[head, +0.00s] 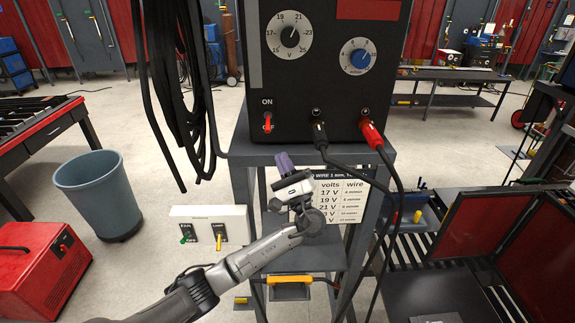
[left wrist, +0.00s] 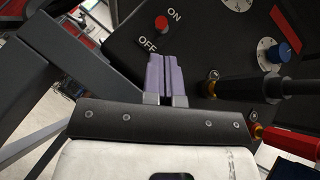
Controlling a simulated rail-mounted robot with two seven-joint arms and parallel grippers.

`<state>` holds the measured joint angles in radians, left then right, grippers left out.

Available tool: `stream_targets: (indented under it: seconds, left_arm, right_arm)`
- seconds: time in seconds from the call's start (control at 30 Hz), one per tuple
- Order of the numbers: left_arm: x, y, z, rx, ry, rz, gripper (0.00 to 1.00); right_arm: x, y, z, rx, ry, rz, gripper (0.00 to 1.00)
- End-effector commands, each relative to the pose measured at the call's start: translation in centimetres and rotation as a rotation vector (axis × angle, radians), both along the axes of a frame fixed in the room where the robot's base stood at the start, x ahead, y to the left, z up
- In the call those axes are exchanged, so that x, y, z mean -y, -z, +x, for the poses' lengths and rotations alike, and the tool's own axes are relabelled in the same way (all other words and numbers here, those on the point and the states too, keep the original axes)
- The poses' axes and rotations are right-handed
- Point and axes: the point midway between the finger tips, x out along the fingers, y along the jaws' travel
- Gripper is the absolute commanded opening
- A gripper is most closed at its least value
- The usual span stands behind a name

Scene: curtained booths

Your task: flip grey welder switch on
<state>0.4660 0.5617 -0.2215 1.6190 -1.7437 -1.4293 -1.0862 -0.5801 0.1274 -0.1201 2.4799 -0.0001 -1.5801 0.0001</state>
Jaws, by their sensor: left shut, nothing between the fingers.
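The dark grey welder (head: 325,85) stands on a grey stand, and its front panel has a red switch (head: 267,122) at lower left. The red lever points down over the OFF label, below the ON label. My left gripper (head: 284,160) is just below the welder's lower edge, slightly right of the switch, with its purple fingers shut and empty. In the left wrist view the shut fingers (left wrist: 166,74) point toward the panel, and the red switch (left wrist: 162,23) shows beyond their tips, apart from them. My right gripper is not in view.
Black and red cables (head: 371,133) plug into the welder right of the switch and hang down. A stand shelf (head: 385,156) and a voltage chart (head: 345,190) are close to my left gripper. Black cables hang at left. A bin (head: 98,190) stands on the floor.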

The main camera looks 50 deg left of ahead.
Motion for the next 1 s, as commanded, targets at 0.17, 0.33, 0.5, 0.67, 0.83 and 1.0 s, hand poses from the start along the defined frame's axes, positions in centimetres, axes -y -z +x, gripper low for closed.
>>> stream_targets:
  seconds: [0.17,0.33,0.5,0.67,0.83,1.0]
  left_arm:
    - [-1.9,-2.3,0.0,0.000,-0.003,0.001,0.00]
    - [-3.0,-3.3,0.1,0.000,-0.001,0.001,0.00]
    - [-3.5,-3.7,0.1,-0.001,-0.001,0.000,0.00]
    - [-3.6,-3.7,0.1,-0.001,-0.001,-0.001,0.00]
    - [-3.6,-3.7,0.1,0.000,-0.001,-0.001,0.00]
    - [-3.0,-3.7,0.6,-0.005,0.008,-0.010,0.00]
  right_arm:
    - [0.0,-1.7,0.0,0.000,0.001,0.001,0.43]
    - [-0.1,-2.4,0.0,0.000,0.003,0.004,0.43]
    - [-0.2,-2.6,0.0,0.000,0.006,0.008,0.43]
    - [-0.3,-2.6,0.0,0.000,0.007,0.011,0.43]
    - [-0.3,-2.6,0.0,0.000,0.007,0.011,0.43]
    - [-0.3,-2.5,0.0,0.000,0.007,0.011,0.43]
